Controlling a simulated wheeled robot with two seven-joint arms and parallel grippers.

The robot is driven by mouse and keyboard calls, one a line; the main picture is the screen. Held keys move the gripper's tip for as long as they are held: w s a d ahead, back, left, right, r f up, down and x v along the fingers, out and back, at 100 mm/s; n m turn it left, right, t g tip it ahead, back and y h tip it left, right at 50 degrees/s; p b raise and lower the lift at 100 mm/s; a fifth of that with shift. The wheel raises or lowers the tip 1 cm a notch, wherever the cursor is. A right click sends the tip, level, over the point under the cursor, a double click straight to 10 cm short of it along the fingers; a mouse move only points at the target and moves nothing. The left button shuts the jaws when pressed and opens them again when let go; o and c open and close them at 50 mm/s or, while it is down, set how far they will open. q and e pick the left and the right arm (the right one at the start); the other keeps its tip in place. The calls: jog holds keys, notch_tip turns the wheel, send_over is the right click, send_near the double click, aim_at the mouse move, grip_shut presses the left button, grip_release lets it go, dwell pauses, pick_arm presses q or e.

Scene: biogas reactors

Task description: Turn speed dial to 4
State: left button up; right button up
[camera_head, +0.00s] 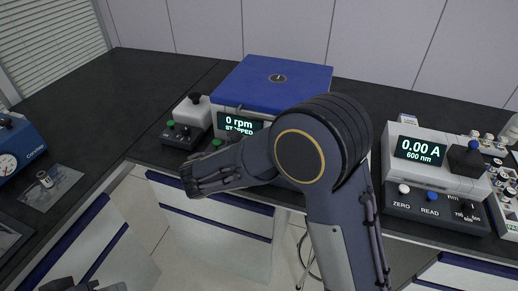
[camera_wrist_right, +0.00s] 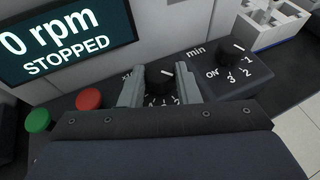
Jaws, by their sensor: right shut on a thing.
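The blue-lidded machine (camera_head: 285,75) stands on the dark bench, its display (camera_head: 238,123) reading 0 rpm. In the right wrist view the display (camera_wrist_right: 65,38) reads "0 rpm STOPPED". My right gripper (camera_wrist_right: 161,78) is shut on a black dial (camera_wrist_right: 160,91), one finger on each side. A partly covered label starting with "x" is beside this dial, and its lower numbers are partly hidden.
A green button (camera_wrist_right: 38,120) and a red button (camera_wrist_right: 89,98) sit left of the gripped dial. A small white device with a black knob (camera_head: 194,98) stands left of the machine. A meter reading 0.00 A (camera_head: 422,150) stands to the right.

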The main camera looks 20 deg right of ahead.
jog(key=m+g+p, duration=0.1)
jog(key=m+g+h+p, duration=0.1)
jog(key=m+g, duration=0.1)
jog(key=shift+w+a+r+m+g+h+p, duration=0.2)
jog(key=shift+w+m+g+h+p, duration=0.1)
jog(key=shift+g+h+p, duration=0.1)
jog(key=shift+w+f+m+g+h+p, duration=0.15)
jog(key=shift+m+g+h+p, duration=0.15)
jog(key=shift+m+g+p, duration=0.75)
jog(key=shift+m+g, duration=0.25)
jog(key=shift+g, duration=0.2)
jog(key=o, duration=1)
jog(key=v, duration=0.7)
jog(key=shift+a+b, duration=0.4)
jog(key=shift+d, duration=0.1)
